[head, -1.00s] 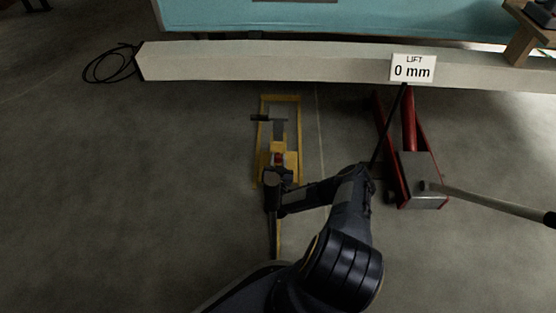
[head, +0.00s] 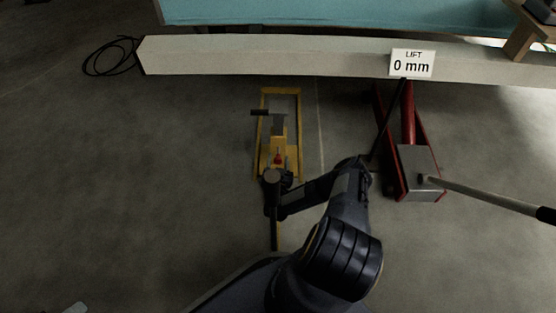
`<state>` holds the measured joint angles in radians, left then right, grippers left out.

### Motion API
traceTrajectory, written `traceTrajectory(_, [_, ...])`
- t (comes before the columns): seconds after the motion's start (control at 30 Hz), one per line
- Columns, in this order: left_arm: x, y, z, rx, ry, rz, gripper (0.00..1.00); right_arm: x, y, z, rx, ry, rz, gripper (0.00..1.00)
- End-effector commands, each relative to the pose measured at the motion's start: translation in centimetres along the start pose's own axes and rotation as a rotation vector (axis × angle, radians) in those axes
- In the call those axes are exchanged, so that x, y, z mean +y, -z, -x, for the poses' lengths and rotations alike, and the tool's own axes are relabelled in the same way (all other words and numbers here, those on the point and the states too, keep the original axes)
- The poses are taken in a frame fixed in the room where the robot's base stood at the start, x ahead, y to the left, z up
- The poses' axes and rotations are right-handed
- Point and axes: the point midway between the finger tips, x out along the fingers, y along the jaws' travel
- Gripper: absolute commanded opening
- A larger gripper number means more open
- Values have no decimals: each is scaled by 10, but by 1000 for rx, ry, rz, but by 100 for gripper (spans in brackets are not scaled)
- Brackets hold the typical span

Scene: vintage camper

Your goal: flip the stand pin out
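A yellow stand (head: 262,130) lies on the floor, with a dark grey bar (head: 260,113) across its upper part. A small red piece (head: 278,159) shows near its lower middle; I cannot tell whether this is the pin. My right gripper (head: 275,182) is at the lower end of the stand, just below the red piece. It hides part of the stand's lower end. Its fingers are too dark and small to tell open from shut. My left gripper cannot be made out; only a small pale shape shows at the bottom left edge.
A red floor jack (head: 422,172) with a long handle (head: 490,196) stands to the right, close to my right arm. A pale beam (head: 250,56) with a "LIFT 0 mm" sign (head: 412,64) crosses the back. A black cable (head: 108,58) lies at its left end. The floor on the left is clear.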

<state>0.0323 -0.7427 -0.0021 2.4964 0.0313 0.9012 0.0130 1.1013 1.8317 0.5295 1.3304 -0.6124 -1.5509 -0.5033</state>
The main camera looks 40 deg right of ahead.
Motion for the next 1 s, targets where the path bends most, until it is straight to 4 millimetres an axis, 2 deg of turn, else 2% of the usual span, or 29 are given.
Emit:
traceTrajectory(0.33, [1, 1, 2, 0, 0, 0, 36, -1, 1, 4, -1, 1, 1, 52])
traceTrajectory(0.73, [11, 12, 24, 0, 0, 0, 36, -1, 2, 66, -2, 2, 0, 52])
traceTrajectory(1.0, [12, 13, 26, 0, 0, 0, 36, 0, 0, 78, 1, 1, 0, 52])
